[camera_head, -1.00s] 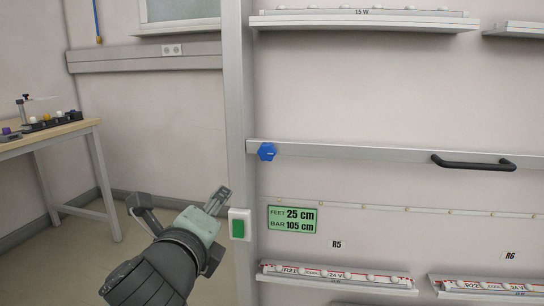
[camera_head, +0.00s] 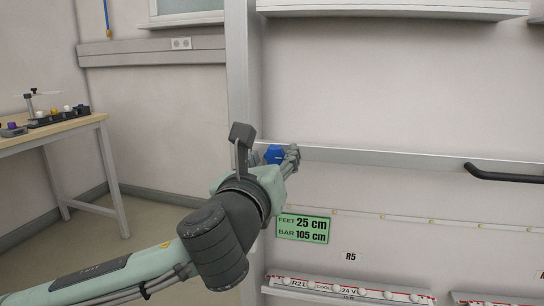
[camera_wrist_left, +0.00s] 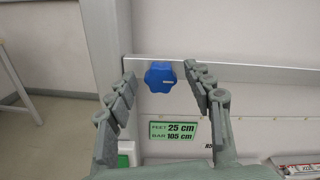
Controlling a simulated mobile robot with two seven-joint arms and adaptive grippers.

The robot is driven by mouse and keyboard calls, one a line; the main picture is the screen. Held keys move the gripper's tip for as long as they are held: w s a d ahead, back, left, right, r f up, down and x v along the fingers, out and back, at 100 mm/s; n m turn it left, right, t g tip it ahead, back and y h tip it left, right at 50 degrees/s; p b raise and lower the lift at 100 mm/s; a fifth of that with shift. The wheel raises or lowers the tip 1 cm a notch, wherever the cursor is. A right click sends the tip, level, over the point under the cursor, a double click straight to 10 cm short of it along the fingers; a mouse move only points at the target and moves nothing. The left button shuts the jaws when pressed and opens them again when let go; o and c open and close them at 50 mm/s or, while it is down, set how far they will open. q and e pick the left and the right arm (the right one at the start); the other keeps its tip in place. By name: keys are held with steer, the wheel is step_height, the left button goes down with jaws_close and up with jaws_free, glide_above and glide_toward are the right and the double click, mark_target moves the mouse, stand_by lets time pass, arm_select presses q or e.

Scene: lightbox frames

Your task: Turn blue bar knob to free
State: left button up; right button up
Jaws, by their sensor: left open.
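The blue bar knob (camera_head: 274,154) sits at the left end of the grey horizontal bar (camera_head: 350,155). It has a lobed rim, and a pale mark shows on its face in the left wrist view (camera_wrist_left: 160,77). My left gripper (camera_head: 275,160) is in front of the bar at the knob, partly covering it in the head view. In the left wrist view the open fingers (camera_wrist_left: 163,85) stand to the left and right of the knob, with nothing seen held between them. Whether a finger touches the knob I cannot tell. My right gripper is not in view.
A green label (camera_head: 303,228) reading FEET 25 cm, BAR 105 cm is below the bar. A grey upright post (camera_head: 238,80) stands at left. A wooden table (camera_head: 60,131) with small items is far left.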

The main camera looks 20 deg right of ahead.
arm_select(q)
steer(key=shift+w+d, duration=0.1)
steer(key=shift+w, duration=0.05)
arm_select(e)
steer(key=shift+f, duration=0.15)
arm_select(q)
steer(key=c, duration=1.1)
steer(key=shift+c, duration=0.3)
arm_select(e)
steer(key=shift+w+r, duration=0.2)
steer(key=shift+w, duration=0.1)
